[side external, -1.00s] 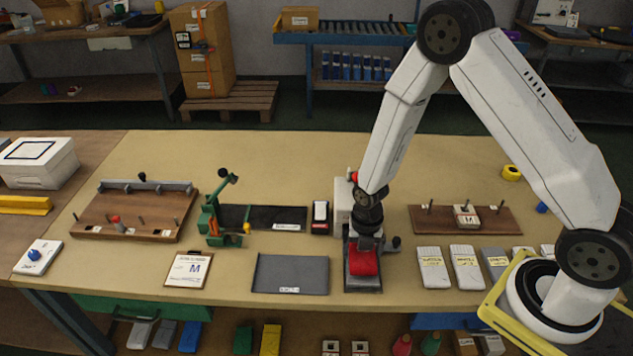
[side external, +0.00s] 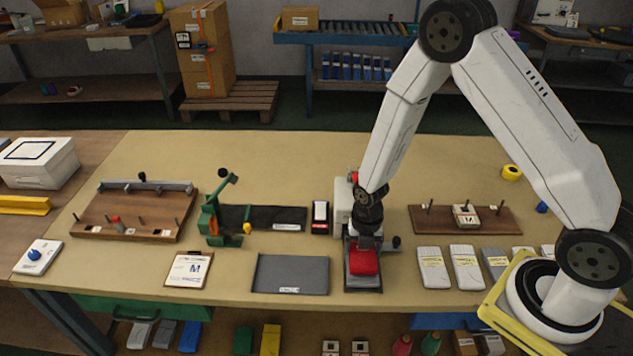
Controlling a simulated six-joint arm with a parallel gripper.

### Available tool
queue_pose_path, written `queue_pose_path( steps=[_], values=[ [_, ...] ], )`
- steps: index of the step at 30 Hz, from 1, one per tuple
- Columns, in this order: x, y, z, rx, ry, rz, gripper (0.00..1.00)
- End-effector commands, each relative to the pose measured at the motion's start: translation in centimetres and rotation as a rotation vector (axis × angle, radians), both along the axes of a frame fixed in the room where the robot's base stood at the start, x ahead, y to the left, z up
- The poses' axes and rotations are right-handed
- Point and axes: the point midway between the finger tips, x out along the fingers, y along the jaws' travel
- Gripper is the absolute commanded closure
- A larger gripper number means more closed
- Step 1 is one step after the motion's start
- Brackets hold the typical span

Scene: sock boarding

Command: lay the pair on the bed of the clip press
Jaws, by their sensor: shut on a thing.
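The red folded pair (side external: 364,262) is under my gripper (side external: 365,243), over a black plate (side external: 365,289) at the front middle of the bench. My gripper is shut on the pair; its fingertips are largely hidden by the wrist. I cannot tell whether the pair touches the plate. The plate belongs to or adjoins a pale upright machine (side external: 342,208) with a red knob and a dark side knob. A green lever press (side external: 212,222) stands further left, with a black strip (side external: 262,215) to its right. I cannot tell for certain which one is the clip press.
A grey mat (side external: 290,272) lies left of the plate, and a clipboard (side external: 189,269) beyond it. A pegged wooden board (side external: 425,225) and several labelled pale packs (side external: 433,268) lie to the right. A larger pegged board (side external: 133,212) is at left. The bench's back middle is clear.

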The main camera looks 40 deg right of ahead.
Motion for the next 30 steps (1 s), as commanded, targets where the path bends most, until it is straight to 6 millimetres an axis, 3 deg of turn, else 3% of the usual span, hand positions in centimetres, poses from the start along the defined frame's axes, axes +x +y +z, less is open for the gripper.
queue_pose_path(
  steps=[8, 24, 30],
  values=[
    [0.1, 0.0, 2.0, 0.000, -0.003, 0.000, 0.81],
    [0.1, 0.0, 8.2, 0.000, -0.003, 0.000, 0.81],
    [0.0, 0.0, 9.4, 0.000, 0.000, 0.000, 0.81]
  ],
)
